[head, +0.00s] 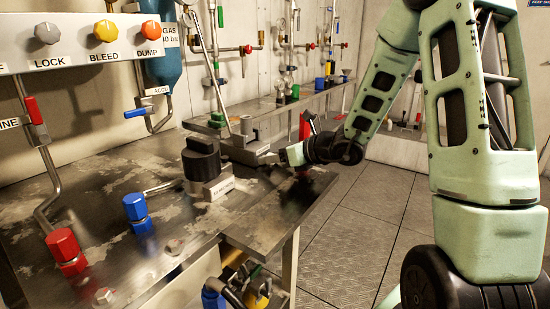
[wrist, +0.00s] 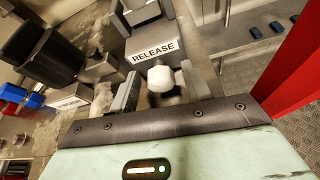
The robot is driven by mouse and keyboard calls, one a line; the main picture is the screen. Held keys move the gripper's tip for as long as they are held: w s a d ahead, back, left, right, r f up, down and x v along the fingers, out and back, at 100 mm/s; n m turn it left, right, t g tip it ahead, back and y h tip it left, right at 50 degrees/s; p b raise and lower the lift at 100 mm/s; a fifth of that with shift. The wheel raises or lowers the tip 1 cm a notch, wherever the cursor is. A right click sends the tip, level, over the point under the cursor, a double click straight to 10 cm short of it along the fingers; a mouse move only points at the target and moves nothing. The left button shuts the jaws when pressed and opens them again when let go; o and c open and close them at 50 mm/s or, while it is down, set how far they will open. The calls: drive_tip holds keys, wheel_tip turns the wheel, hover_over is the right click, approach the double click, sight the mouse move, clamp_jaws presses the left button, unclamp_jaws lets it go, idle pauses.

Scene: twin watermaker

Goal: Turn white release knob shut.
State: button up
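The white release knob (wrist: 161,78) shows in the wrist view, just below a pale label reading RELEASE (wrist: 153,51). My gripper (wrist: 158,84) has one grey finger on each side of the knob. A gap shows between the left finger and the knob, and the right finger also looks apart from it, so the gripper looks open around the knob. In the head view my gripper (head: 272,157) is low over the metal bench, beside a grey block with a lever.
A black round knob (head: 201,158) on a labelled block stands left of my gripper on the bench (head: 100,205). Blue (head: 137,212) and red (head: 66,250) fittings stand nearer. A red upright part (wrist: 300,75) is close at right in the wrist view. Floor is free at right.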

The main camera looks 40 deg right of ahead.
drive_tip(key=c, duration=0.8)
drive_tip(key=shift+r+p, duration=0.15)
drive_tip(key=shift+p, duration=0.6)
drive_tip(key=shift+m+y, duration=0.3)
drive_tip(key=shift+m, duration=0.2)
drive_tip(key=shift+f, duration=0.2)
drive_tip(key=o, duration=1)
drive_tip(key=shift+s+d+r, duration=0.1)
drive_tip(key=shift+d, duration=0.05)
drive_tip(key=p+v, duration=0.3)
drive_tip(key=v, duration=1.4)
drive_tip(key=shift+r, duration=0.2)
